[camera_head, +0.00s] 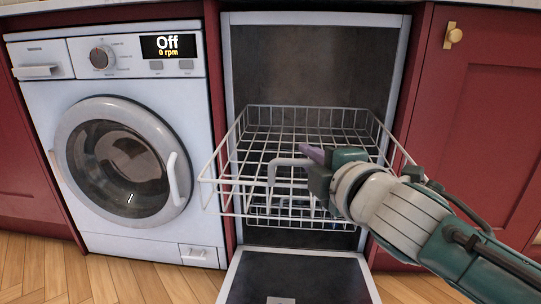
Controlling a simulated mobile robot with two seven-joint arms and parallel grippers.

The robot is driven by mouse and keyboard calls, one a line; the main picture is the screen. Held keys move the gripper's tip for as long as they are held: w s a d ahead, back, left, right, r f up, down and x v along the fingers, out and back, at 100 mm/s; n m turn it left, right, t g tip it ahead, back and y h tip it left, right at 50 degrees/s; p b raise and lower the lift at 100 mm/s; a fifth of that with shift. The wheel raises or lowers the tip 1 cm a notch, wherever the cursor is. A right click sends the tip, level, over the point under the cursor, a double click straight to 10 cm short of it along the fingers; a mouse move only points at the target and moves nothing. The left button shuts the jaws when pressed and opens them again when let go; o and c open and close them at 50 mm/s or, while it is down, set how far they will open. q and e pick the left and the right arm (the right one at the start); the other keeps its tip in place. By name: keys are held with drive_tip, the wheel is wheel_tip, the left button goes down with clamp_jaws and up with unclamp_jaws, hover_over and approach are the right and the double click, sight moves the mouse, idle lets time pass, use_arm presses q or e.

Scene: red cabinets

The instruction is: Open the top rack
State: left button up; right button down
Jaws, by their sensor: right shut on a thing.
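The top rack (262,150) is a white wire basket in the dishwasher. It stands out past the front of the dishwasher's opening (310,60). A pale handle (285,163) shows at the rack's front, left of my right gripper. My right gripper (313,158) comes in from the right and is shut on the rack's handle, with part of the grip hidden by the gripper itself. The dishwasher door (295,275) is folded down below the rack. My left gripper is not in view.
A white washing machine (115,160) with a display reading "Off" stands to the left. Red cabinets with a brass knob (454,35) stand to the right. Part of a lower rack (290,205) shows beneath the top one. Wooden floor (140,282) is clear at the front left.

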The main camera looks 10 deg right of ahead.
drive_tip(key=c, duration=0.9)
unclamp_jaws()
drive_tip(key=shift+p+v, duration=2.25)
drive_tip(key=shift+v, duration=2.7)
